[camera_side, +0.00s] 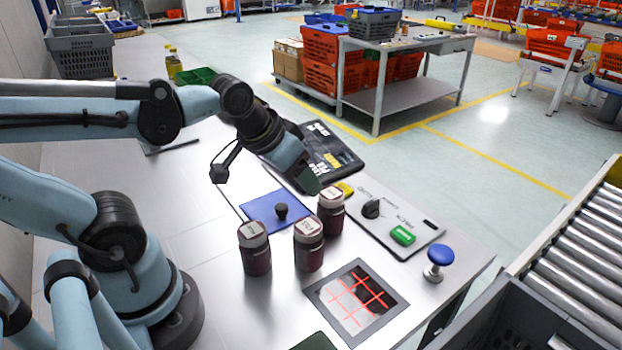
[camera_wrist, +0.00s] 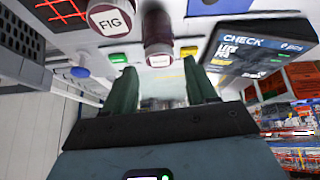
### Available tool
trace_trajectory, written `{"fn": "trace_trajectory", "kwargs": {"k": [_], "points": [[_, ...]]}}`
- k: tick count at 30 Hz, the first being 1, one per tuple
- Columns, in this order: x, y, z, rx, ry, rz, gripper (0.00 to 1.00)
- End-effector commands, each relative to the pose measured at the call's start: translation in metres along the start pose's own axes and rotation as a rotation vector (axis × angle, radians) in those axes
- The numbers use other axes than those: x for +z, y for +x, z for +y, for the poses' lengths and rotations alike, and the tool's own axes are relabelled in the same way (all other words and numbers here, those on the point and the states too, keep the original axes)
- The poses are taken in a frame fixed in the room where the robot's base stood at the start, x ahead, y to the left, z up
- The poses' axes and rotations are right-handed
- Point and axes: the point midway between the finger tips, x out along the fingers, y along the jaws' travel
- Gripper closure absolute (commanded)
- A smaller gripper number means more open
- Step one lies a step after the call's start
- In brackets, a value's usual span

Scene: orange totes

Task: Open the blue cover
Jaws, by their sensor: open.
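The blue cover (camera_side: 262,213) is a flat blue square with a black knob (camera_side: 281,211) in its middle. It lies flat on the metal table behind the jars. A patch of blue at the top edge of the wrist view (camera_wrist: 203,6) may be this cover. My gripper (camera_side: 312,187) is above the table, to the right of the cover and apart from it, near the dark display. In the wrist view its two green fingers (camera_wrist: 160,82) are spread with nothing between them. The fingertips are partly hidden in the side view.
Three dark red jars with pale lids, (camera_side: 255,250), (camera_side: 309,245) and (camera_side: 331,213), stand close in front of the cover. A black display (camera_side: 335,155) is behind my gripper. A panel with a green button (camera_side: 403,235) and a blue knob (camera_side: 440,254) are at right.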

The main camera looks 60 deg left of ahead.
Motion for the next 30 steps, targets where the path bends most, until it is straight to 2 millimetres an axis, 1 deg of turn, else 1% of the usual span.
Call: {"fn": "trace_trajectory", "kwargs": {"k": [3, 9, 12, 15, 18, 23, 30], "points": [[-0.009, 0.0, -0.019, -0.044, -0.151, -0.116, 0.43], [-0.016, 0.001, -0.054, -0.133, -0.436, -0.333, 0.43], [-0.018, 0.002, -0.067, -0.171, -0.547, -0.415, 0.43], [-0.018, 0.002, -0.076, -0.199, -0.621, -0.471, 0.43], [-0.018, 0.003, -0.081, -0.214, -0.661, -0.501, 0.43], [-0.014, 0.008, -0.082, -0.219, -0.673, -0.511, 0.43], [0.0, 0.033, -0.083, -0.218, -0.67, -0.509, 0.43]]}}
